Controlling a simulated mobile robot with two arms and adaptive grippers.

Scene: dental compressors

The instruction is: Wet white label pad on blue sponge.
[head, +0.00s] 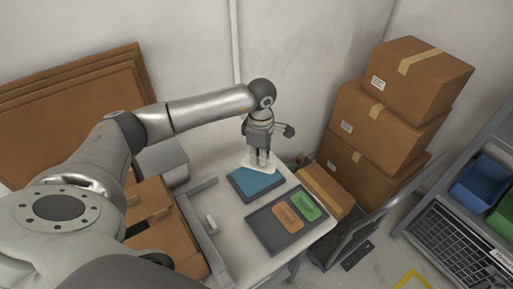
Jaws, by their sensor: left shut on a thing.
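The blue sponge (257,185) lies in a dark shallow tray (239,194) on the white table. My left gripper (262,160) points down over the back edge of the sponge and is shut on the white label pad (250,164). The pad is a flat white piece at the fingertips, partly hidden by them. It looks very close to the sponge's back edge; whether it touches the sponge I cannot tell. My right gripper is not in view.
A dark tray (257,223) with an orange pad (288,218) and a green pad (305,206) sits in front of the sponge. Stacked cardboard boxes (376,129) stand at the right. An open cardboard box (150,205) is at the left. A wall is close behind.

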